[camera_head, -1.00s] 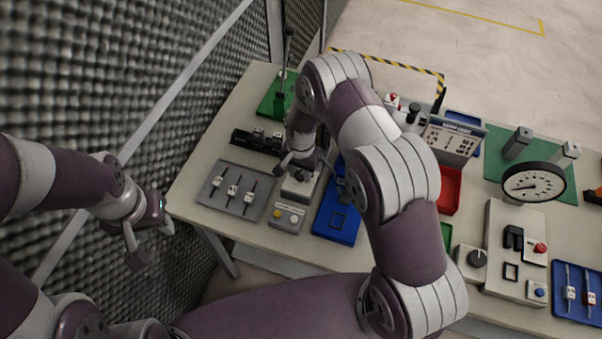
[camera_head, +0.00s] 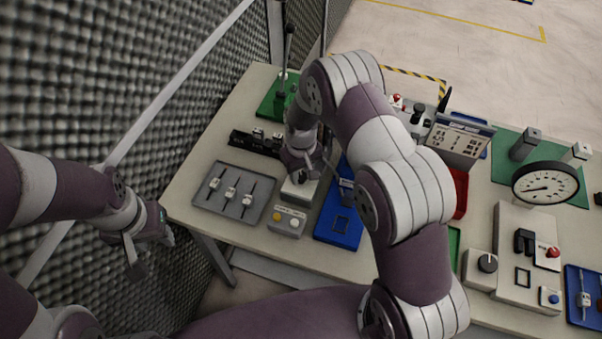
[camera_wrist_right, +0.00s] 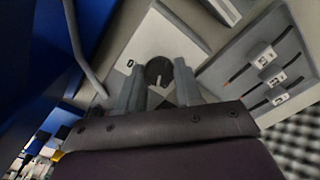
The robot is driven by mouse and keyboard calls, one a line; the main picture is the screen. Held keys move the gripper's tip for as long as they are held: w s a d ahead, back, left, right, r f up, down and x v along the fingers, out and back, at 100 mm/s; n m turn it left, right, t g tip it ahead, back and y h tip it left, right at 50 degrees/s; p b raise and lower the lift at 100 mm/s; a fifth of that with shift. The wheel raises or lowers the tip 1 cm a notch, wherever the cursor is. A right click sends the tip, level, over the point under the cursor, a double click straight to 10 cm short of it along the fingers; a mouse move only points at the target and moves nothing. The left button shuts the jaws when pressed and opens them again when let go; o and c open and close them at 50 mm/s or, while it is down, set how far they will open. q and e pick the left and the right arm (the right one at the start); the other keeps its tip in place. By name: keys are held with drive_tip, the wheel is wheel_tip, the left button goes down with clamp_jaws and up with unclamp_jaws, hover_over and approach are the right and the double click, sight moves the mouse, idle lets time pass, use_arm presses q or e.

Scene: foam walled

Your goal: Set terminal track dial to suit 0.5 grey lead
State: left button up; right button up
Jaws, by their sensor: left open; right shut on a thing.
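A white box (camera_head: 299,190) with a round dark dial stands at the middle of the bench, and my right gripper (camera_head: 304,172) is over it. In the right wrist view the dial (camera_wrist_right: 158,70), with a pale pointer line, sits between the fingertips of my right gripper (camera_wrist_right: 158,84), which is shut on it. The tag print is too small to read surely. My left gripper (camera_head: 137,255) is open and empty, left of the bench.
A black rail (camera_head: 254,144) lies behind the grey tray. A grey two-button box (camera_head: 287,221) and a blue tray (camera_head: 337,227) stand close to the dial box. A green base with a lever (camera_head: 275,101) is at the back. Foam wall (camera_head: 90,90) borders the left.

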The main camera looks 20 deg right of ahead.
sight(302, 175)
drive_tip(key=shift+w+r+n+b, duration=0.15)
drive_tip(key=shift+n+b, duration=0.2)
drive_tip(key=shift+n, duration=1.15)
drive_tip(key=o, duration=0.9)
drive_tip(key=shift+o, duration=0.7)
drive_tip(key=shift+s+d, duration=0.1)
drive_tip(key=shift+s, duration=0.15)
drive_tip(key=shift+r, duration=0.1)
wheel_tip(302, 175, up, 13)
drive_tip(key=b, duration=0.3)
drive_tip(key=shift+f, duration=0.2)
drive_tip(key=shift+w, duration=0.1)
